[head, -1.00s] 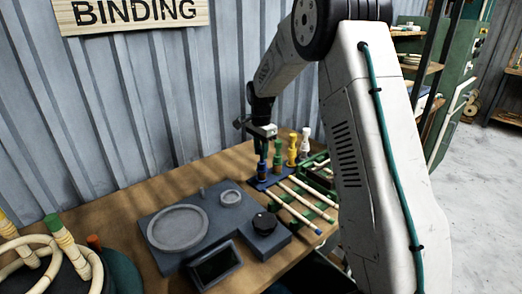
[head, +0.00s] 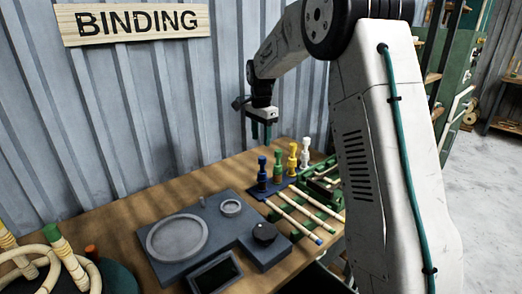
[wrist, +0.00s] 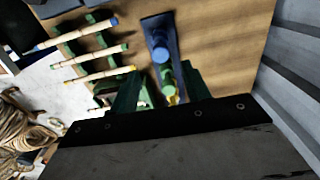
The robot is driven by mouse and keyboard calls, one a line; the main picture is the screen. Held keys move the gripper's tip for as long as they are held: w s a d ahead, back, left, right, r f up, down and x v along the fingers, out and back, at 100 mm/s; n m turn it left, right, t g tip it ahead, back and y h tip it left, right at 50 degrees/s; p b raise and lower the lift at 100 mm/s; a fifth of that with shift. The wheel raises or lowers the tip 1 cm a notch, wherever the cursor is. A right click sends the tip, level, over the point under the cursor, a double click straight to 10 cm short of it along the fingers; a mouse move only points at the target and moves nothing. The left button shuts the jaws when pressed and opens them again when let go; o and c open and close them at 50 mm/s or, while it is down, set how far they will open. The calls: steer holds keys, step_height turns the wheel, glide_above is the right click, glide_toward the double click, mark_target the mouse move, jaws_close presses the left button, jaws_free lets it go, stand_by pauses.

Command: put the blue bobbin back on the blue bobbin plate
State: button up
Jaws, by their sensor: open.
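The blue bobbin (head: 262,172) stands upright at the left end of a row of bobbins, on a dark blue base plate (head: 258,191). In the wrist view the blue bobbin (wrist: 160,43) is seen from above, standing on the blue plate (wrist: 153,22). My gripper (head: 262,137) is open and empty, in the air above the blue bobbin and apart from it. In the wrist view its two green fingers (wrist: 160,88) are spread wide, with the green and yellow bobbins visible between them.
A green bobbin (head: 279,165), a yellow bobbin (head: 292,158) and a white bobbin (head: 304,152) stand to the right in the row. Rattan sticks (head: 294,219) lie on a green rack in front. A grey device (head: 215,240) sits to the left. The corrugated wall is close behind.

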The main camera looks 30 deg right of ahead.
steer(key=s+a+r+n, duration=0.4)
steer(key=s+r, duration=0.2)
steer(key=s, duration=0.4)
steer(key=s+a+r+n, duration=0.35)
steer(key=s+r, duration=0.25)
steer(key=s, duration=0.5)
steer(key=s+a+f+n, duration=0.1)
steer(key=s+f+n, duration=0.1)
steer(key=s, duration=0.5)
steer(key=s+a+f+n, duration=0.2)
steer(key=s+n, duration=0.1)
steer(key=s, duration=0.4)
steer(key=s+a+f+n+t, duration=0.1)
steer(key=s+a+f+n, duration=0.1)
steer(key=s, duration=0.6)
steer(key=shift+f+n, duration=0.15)
steer(key=shift+n, duration=0.5)
